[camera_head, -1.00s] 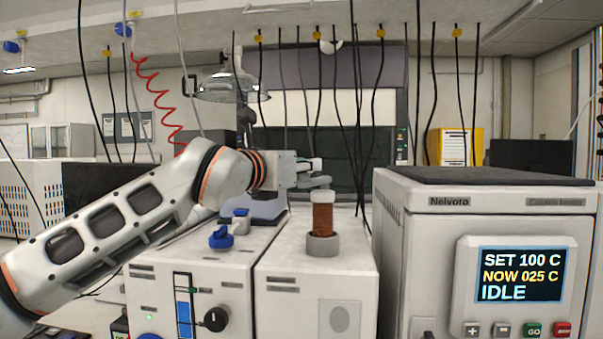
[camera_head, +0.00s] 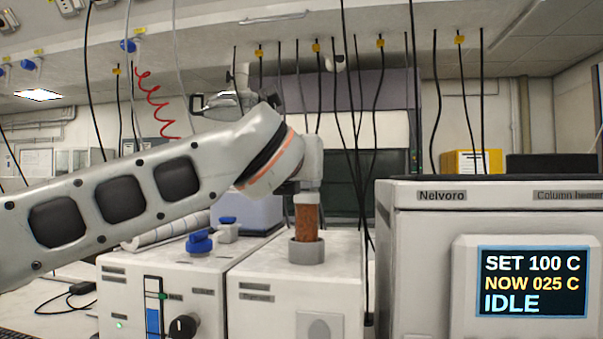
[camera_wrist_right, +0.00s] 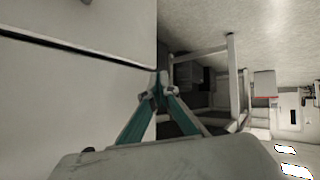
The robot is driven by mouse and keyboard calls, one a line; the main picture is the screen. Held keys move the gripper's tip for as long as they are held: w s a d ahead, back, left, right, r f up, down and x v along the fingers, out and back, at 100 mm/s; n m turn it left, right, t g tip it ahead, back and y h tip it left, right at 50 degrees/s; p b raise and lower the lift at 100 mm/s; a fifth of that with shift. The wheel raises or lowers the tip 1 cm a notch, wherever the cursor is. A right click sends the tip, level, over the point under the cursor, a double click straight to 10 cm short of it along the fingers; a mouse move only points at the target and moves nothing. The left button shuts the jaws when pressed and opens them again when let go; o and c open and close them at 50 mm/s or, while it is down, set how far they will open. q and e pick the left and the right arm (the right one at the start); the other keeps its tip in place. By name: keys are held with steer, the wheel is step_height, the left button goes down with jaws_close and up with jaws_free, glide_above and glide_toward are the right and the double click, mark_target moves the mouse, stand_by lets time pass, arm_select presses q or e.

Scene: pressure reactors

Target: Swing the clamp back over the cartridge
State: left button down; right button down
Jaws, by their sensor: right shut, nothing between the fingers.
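The cartridge (camera_head: 307,218) is a rusty-brown cylinder standing upright in a grey ring holder (camera_head: 306,251) on a white instrument box (camera_head: 270,285). My left arm comes in from the left, and its wrist end (camera_head: 311,160) is directly above the cartridge. A small grey piece (camera_head: 308,186) shows at the cartridge's top; I cannot tell whether it is the clamp or part of my gripper. The left fingers are hidden or not distinguishable. My right gripper (camera_wrist_right: 158,86) shows in the right wrist view, its teal-sided fingers shut with nothing between them.
A column heater (camera_head: 490,200) with an IDLE display (camera_head: 531,282) stands close on the right. A neighbouring white box with a black knob (camera_head: 183,327) and blue caps (camera_head: 199,242) is at left. Cables hang behind. In the right wrist view, a pale panel (camera_wrist_right: 70,90) is close at left.

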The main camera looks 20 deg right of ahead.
arm_select(q)
steer(key=shift+d+f, duration=0.1)
steer(key=shift+f, duration=0.05)
stand_by(0.3)
steer(key=c, duration=1.8)
jaws_free()
steer(key=shift+s, duration=0.1)
steer(key=v, duration=1.2)
steer(key=shift+d, duration=0.1)
